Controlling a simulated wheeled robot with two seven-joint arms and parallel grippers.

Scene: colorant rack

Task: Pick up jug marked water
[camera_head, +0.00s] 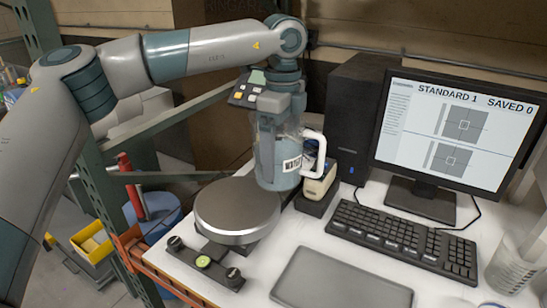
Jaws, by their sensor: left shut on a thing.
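A clear jug (276,172) with a white handle and a small label with dark lettering is near the middle of the head view. The lettering is too small to read fully. My left gripper (276,122) comes down from above and is shut on the jug's upper part, which hides some of the rim. The jug is upright, its handle pointing right. Its base overlaps the far right edge of the round grey plate (236,208); whether it touches anything is unclear. My right gripper is not in view.
A monitor (457,130), a keyboard (403,238) and a black computer tower (350,115) stand on the white table to the right. A small beige device (318,187) is close beside the jug. A grey tray (342,282) lies in front, and a clear graduated beaker (512,265) stands far right.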

